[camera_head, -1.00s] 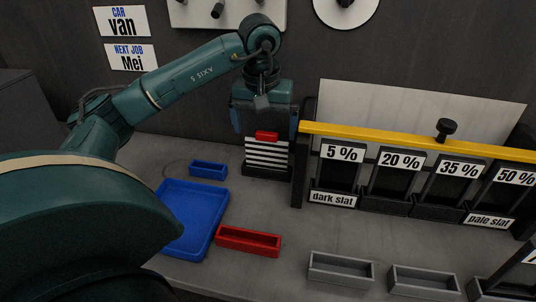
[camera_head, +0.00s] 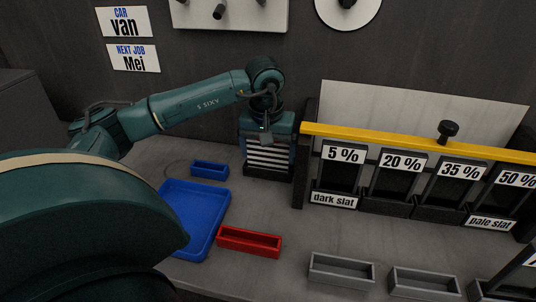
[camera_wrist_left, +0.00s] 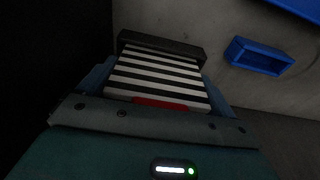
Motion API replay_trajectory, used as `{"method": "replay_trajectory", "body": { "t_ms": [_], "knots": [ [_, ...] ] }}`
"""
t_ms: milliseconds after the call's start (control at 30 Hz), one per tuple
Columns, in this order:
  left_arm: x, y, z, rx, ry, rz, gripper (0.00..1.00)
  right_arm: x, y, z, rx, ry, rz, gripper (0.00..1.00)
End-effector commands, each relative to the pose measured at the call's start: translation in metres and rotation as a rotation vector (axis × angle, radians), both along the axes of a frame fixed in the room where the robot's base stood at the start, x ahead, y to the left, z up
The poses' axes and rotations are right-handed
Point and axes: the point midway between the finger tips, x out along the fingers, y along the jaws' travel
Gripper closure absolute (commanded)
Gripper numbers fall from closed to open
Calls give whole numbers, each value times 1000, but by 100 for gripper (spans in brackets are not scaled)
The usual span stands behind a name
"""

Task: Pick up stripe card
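The stripe card (camera_head: 268,159), with black and white bands, stands upright in a dark holder (camera_head: 266,173) at the back of the bench. My left gripper (camera_head: 267,146) points down over it, with its blue fingers apart at the card's two sides. In the left wrist view the stripe card (camera_wrist_left: 155,75) lies between the fingers, and its red tab (camera_wrist_left: 160,103) shows near the palm. I cannot tell whether the fingers touch the card edges. The red tab is hidden in the head view. My right gripper is out of view.
A blue tray (camera_head: 217,232), a small blue bin (camera_head: 210,169) and a red bin (camera_head: 249,241) lie in front. A rack with a yellow bar (camera_head: 410,142) stands close on the right. Grey bins (camera_head: 341,270) sit at the front right. Grey bench between is clear.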

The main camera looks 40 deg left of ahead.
Motion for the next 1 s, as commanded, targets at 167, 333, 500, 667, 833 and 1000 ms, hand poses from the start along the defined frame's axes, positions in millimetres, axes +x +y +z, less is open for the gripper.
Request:
{"method": "replay_trajectory", "body": {
  "t_ms": [167, 333, 500, 667, 833, 1000],
  "knots": [
    [0, 0, 0, -1, 0, 0, 24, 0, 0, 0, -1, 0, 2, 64],
    [0, 0, 1, -1, 0, 0, 31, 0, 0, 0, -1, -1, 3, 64],
    [0, 0, 1, 0, -1, 0, 31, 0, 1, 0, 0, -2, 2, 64],
    [-3, -2, 7, 1, -4, 1, 31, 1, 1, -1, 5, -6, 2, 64],
    [-2, -2, 30, 0, -7, 2, 31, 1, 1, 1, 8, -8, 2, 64],
    [-2, -2, 63, 0, -8, 1, 31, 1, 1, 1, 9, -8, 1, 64]
  ]
}}
